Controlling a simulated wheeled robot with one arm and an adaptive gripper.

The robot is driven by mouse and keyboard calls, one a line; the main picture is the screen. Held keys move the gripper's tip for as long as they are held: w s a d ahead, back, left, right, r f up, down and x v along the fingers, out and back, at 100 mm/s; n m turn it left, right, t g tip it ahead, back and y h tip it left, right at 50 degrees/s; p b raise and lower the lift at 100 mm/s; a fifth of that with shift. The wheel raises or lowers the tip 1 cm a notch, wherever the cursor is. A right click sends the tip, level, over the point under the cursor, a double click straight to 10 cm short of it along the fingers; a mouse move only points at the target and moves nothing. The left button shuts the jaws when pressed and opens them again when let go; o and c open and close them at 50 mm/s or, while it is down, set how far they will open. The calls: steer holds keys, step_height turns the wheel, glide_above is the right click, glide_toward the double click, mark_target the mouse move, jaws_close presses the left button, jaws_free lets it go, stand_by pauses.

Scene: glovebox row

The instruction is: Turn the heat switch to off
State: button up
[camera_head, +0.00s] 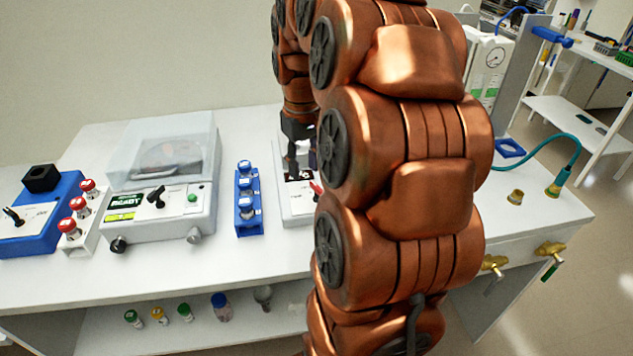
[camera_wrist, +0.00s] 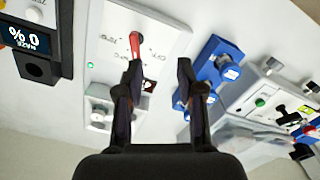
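A white device (camera_head: 295,209) stands on the bench, mostly hidden behind my arm in the head view. In the wrist view its pale front panel (camera_wrist: 165,38) shows upside down, with small lettering I cannot read surely. A red lever (camera_wrist: 136,46) sits on this panel; I take it as the heat switch. Its tip also shows in the head view (camera_head: 316,188). My gripper (camera_wrist: 159,68) is open, with its fingers apart and nothing between them. In the wrist view the left fingertip overlaps the lever's lower end; I cannot tell whether they touch.
A blue rack (camera_head: 249,218) with blue-capped vials stands left of the device. Further left are a lidded machine (camera_head: 160,218) and red-capped bottles (camera_head: 69,229). In the wrist view a dark display box (camera_wrist: 35,42) is on the device's other side. A green light (camera_wrist: 90,65) shows on the device.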

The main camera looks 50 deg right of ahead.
mark_target(316, 186)
steer(key=d, duration=0.4)
steer(key=shift+f+p, duration=0.95)
steer(key=shift+f, duration=2.95)
jaws_close()
